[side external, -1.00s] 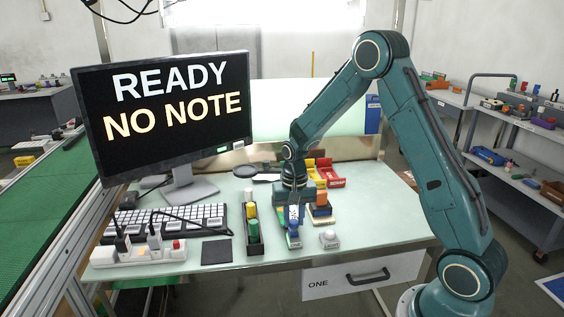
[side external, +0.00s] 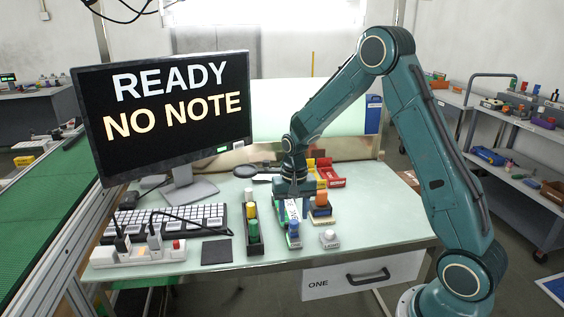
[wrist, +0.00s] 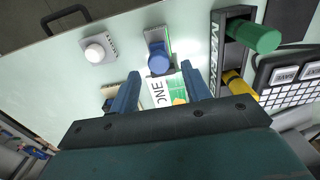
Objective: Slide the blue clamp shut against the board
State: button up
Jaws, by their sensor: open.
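The wrist view does not show clearly whether clamp and board touch. My gripper (wrist: 160,70) is open, with one finger on each side of the board, just behind the blue knob. In the side view my gripper (side external: 292,212) hangs low over the board and hides part of it.
A white round button (side external: 329,237) stands right of the clamp. A narrow black tray (side external: 252,241) with green and yellow cylinders stands to its left. An orange-topped block (side external: 321,202) is close on the right. Clear bench lies in front.

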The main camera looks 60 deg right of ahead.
aim_at(294, 220)
notch_tip(294, 220, up, 12)
jog(key=shift+r, duration=0.15)
dwell(0.4)
